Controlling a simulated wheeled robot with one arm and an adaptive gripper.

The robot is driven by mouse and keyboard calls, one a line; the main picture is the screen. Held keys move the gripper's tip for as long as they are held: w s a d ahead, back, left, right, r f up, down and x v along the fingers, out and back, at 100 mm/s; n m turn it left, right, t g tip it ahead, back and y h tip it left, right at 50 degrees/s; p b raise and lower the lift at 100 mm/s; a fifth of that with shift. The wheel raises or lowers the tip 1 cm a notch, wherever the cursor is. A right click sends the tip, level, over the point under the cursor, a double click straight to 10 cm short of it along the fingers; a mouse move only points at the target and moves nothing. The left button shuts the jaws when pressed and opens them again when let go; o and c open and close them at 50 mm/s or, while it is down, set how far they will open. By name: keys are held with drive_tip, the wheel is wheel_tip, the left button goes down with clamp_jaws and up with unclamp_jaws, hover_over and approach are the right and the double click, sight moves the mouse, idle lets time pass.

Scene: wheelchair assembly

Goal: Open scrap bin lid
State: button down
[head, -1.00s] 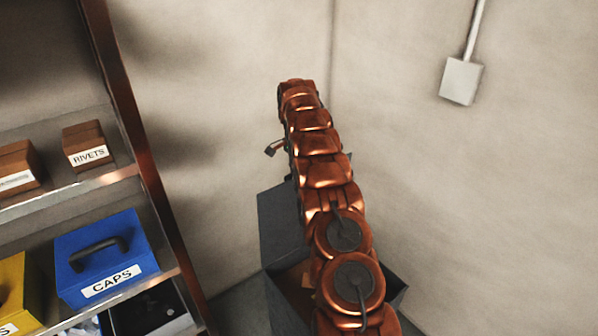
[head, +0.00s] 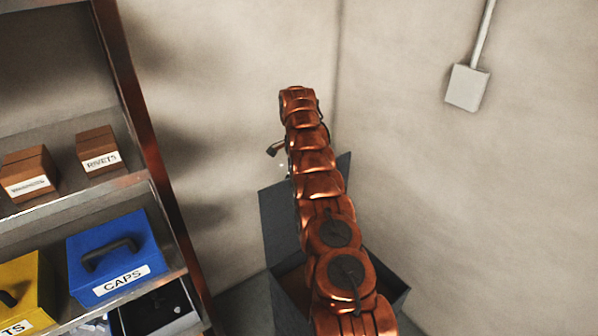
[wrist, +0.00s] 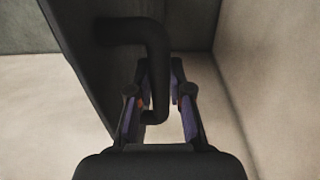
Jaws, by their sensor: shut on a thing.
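The scrap bin (head: 290,300) is a dark grey box in the corner, partly hidden behind my arm. Its lid (head: 277,225) stands raised at the back of the bin, against the wall side. In the wrist view the lid (wrist: 85,60) is a dark panel on the left, with a black bent handle (wrist: 150,40) on it. My gripper (wrist: 160,108) is shut on the end of this handle, with a finger on each side. In the head view my gripper is mostly hidden by the arm.
A metal shelf (head: 158,180) stands at the left with a blue CAPS box (head: 115,255), a yellow box (head: 25,290) and brown boxes such as RIVETS (head: 98,150). Bare walls meet behind the bin. A grey wall box (head: 467,87) is at upper right.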

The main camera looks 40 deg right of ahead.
drive_tip(key=shift+w+a, duration=0.1)
drive_tip(key=shift+w, duration=0.1)
idle(0.5)
drive_tip(key=c, duration=1.2)
unclamp_jaws()
drive_tip(key=shift+r, duration=0.1)
drive_tip(key=shift+c, duration=0.2)
drive_tip(key=shift+o, duration=0.9)
drive_tip(key=shift+s+b, duration=0.3)
drive_tip(key=shift+s, duration=0.1)
